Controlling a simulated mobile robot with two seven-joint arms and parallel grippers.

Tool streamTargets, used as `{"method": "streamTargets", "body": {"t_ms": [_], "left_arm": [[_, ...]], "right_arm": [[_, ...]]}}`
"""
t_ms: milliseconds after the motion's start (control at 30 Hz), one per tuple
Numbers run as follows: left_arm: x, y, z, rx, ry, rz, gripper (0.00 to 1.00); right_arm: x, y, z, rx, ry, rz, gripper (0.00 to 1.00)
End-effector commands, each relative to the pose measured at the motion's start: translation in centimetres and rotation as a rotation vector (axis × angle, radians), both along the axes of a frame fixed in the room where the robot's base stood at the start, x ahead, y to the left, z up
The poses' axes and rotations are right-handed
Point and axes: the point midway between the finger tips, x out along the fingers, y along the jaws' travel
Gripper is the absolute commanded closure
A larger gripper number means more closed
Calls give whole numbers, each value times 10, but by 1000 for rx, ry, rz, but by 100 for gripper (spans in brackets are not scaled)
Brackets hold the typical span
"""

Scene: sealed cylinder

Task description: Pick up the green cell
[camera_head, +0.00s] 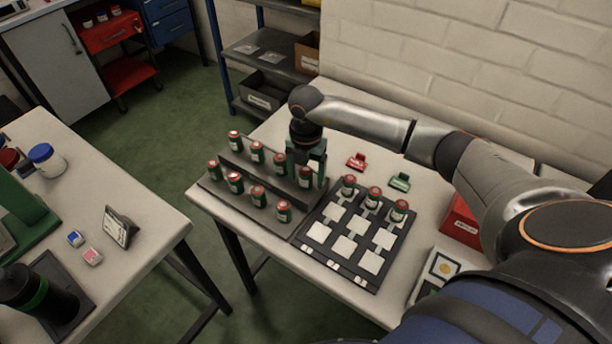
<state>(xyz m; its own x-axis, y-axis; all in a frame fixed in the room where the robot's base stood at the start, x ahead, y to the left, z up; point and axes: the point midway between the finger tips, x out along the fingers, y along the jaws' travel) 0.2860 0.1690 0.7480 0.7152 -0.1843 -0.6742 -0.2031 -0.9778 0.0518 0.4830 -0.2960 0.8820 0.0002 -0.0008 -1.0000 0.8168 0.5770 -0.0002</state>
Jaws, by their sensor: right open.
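Several green cells with red tops stand upright in a dark two-step rack (262,215) on the table. One green cell (305,177) stands at the right end of the upper step. My right gripper (311,172) points down over that end, open, with its fingers at this cell. I cannot tell whether they touch it. Other cells, such as the front one (284,211), stand clear of the gripper. Three similar cells, one of them at the right corner (399,210), stand on a dark board with white squares (318,232). My left gripper is not in view.
A red clip-like piece (357,161) and a green one (400,182) lie behind the board. A red box (462,222) stands at the right, under my right arm. A brick wall (470,60) closes off the back. A second table (140,200) is at the left.

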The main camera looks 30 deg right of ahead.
Motion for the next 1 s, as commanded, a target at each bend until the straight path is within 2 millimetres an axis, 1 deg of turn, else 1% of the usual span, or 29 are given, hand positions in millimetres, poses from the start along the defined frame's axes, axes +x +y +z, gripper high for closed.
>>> {"method": "streamTargets", "body": {"t_ms": [100, 767, 800, 1000], "left_arm": [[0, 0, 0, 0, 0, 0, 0], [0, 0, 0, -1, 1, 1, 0], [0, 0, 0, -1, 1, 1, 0], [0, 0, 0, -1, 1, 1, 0]], "right_arm": [[0, 0, 0, 0, 0, 0, 24], [0, 0, 1, 1, 1, -1, 99], [0, 0, 1, 1, 1, -1, 100], [0, 0, 1, 1, -1, -1, 100]]}}
